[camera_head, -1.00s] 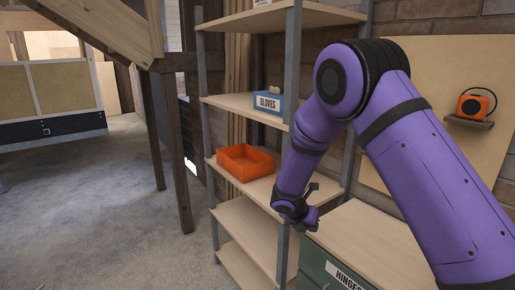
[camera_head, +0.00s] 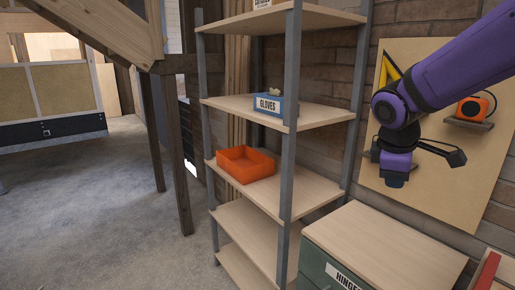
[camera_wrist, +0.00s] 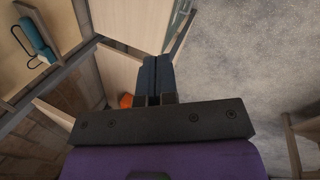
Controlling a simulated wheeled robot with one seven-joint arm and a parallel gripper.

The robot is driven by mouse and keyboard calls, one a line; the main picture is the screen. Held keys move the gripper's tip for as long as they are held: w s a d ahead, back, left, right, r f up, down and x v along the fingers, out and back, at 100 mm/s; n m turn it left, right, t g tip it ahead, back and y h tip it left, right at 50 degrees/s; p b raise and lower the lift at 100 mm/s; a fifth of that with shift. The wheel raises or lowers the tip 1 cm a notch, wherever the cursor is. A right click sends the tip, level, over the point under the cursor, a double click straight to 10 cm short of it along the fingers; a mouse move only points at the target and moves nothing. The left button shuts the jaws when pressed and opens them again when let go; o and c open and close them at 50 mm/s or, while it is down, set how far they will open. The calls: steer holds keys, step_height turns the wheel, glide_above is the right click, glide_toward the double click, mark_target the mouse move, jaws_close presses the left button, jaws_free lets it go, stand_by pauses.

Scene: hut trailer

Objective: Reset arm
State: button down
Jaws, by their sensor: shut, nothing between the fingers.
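My purple arm (camera_head: 465,62) reaches in from the upper right. My gripper (camera_head: 394,181) hangs pointing down in front of the wooden wall board, right of the shelf unit and above the cabinet top. In the wrist view my gripper (camera_wrist: 156,66) has its two dark fingers side by side, shut, with nothing held.
A shelf unit (camera_head: 289,150) holds an orange bin (camera_head: 246,166) and a blue gloves box (camera_head: 268,105). The board (camera_head: 425,190) carries an orange device (camera_head: 474,107) on a small ledge and a yellow triangular tool (camera_head: 390,69). The cabinet top (camera_head: 385,245) is bare. Open floor lies left.

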steer(key=s+r+m+t+y, duration=0.1)
steer(key=s+r+m, duration=0.1)
steer(key=s+m, duration=0.3)
steer(key=s+d+r+m+t+y, duration=0.1)
steer(key=s+m, duration=0.5)
steer(key=s, duration=0.8)
steer(key=shift+s+r+y, duration=0.3)
steer(key=shift+r+y, duration=0.3)
steer(key=shift+r, duration=0.65)
